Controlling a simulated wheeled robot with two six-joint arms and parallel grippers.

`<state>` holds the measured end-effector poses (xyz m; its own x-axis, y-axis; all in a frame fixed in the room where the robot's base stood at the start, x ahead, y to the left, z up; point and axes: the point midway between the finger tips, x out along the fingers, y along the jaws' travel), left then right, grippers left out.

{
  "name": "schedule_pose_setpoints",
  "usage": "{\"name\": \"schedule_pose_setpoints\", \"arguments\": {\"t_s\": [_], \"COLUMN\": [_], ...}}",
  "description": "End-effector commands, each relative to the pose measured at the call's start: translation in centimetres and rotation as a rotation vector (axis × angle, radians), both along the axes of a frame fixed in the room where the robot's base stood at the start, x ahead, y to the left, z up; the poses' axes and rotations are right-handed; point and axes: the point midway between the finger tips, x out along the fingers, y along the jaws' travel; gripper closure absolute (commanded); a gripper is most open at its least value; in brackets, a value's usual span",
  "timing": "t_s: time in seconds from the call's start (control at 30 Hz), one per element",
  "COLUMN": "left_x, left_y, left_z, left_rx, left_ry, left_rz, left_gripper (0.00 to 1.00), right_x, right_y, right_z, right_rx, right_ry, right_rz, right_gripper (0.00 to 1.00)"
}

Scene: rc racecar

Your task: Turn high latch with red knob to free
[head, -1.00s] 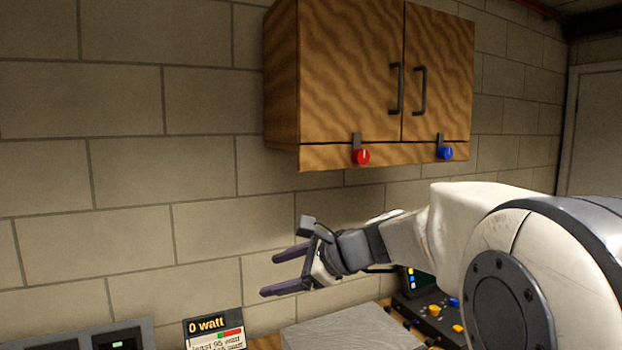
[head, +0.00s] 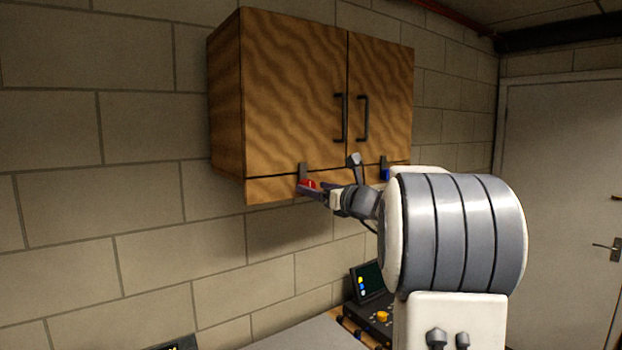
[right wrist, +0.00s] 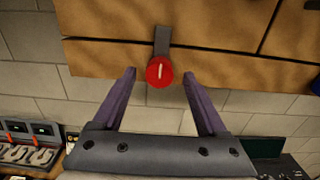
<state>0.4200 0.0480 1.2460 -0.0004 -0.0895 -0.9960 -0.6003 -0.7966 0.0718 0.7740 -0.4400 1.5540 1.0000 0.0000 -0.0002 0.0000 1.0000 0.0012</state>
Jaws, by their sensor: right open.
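The latch with the red knob (head: 309,183) is on the bottom rail of the wooden wall cabinet (head: 290,95), under the left door. In the right wrist view the red knob (right wrist: 160,71) has a pale line pointing up, and its dark latch bar (right wrist: 162,40) stands upright across the gap between door and rail. My right gripper (head: 312,188) is at the knob; its open purple fingers (right wrist: 160,85) lie on either side of it, with clear gaps. In the head view the gripper partly hides the knob. My left gripper is not in view.
A second latch with a blue knob (head: 386,174) is to the right, partly hidden by my arm. Two dark door handles (head: 341,118) are above. A bench with a control box (head: 372,315) is below. A door (head: 560,190) is at the right.

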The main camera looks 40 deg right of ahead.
Motion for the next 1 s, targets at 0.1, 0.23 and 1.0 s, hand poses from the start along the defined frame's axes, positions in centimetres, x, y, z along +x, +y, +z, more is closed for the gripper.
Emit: {"name": "schedule_pose_setpoints", "arguments": {"t_s": [0.1,0.23,1.0], "left_x": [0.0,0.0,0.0], "left_y": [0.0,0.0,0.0], "left_z": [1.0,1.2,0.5], "left_rx": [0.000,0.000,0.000], "left_ry": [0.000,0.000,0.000], "left_rz": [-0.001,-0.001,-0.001], "left_gripper": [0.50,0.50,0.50], "right_x": [1.5,2.2,2.3], "right_y": [0.0,0.0,0.0], "right_z": [0.2,0.1,-0.2], "right_rx": [0.001,0.000,-0.026], "right_ry": [0.001,-0.001,-0.001], "right_rz": [0.001,0.000,0.000], "right_gripper": [0.25,0.25,1.00]}}
